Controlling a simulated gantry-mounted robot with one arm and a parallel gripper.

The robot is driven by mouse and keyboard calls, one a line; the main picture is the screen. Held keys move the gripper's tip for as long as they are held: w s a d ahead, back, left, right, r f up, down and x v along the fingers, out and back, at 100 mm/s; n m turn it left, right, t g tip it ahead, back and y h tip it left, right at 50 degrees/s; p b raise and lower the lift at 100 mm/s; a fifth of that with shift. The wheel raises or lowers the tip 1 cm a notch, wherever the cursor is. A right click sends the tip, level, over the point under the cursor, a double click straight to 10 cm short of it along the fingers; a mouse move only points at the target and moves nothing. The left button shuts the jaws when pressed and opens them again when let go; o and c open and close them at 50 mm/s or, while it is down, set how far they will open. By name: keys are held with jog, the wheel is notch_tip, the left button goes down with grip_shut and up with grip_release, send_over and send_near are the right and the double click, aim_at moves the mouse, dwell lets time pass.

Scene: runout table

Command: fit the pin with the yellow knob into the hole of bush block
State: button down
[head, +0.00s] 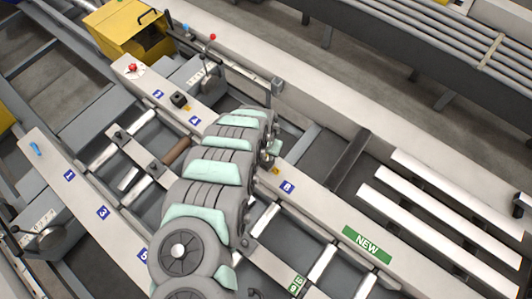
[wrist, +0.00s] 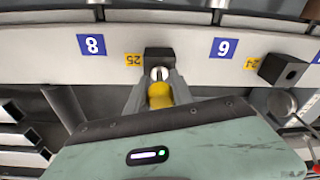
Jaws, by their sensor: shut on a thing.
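In the wrist view my gripper (wrist: 160,88) is shut on the yellow knob (wrist: 160,97) of the pin. The bright metal end of the pin (wrist: 159,73) points away from me at a dark bush block (wrist: 158,54) beside the yellow 25 label. The tip meets or overlaps the block's near face in the picture; I cannot tell whether it is in the hole, which is hidden. A second dark block (wrist: 284,70) with a visible hole stands at the right. In the head view my gripper (head: 273,148) is mostly hidden by my arm.
The blocks sit along a pale rail (head: 315,205) with blue number plates. Another dark block (head: 179,99) stands farther up the rail. Rollers (head: 263,218) and open gaps lie between the rails.

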jog(key=c, duration=1)
grip_release()
jog(key=shift+r, duration=0.1)
jog(key=r, duration=0.3)
jog(key=s+r+p, duration=0.1)
jog(key=r, duration=0.3)
jog(key=r+p, duration=0.1)
jog(key=r, duration=0.2)
jog(key=shift+s+a+r, duration=0.15)
jog(key=shift+a+r, duration=0.1)
jog(key=shift+a, duration=0.05)
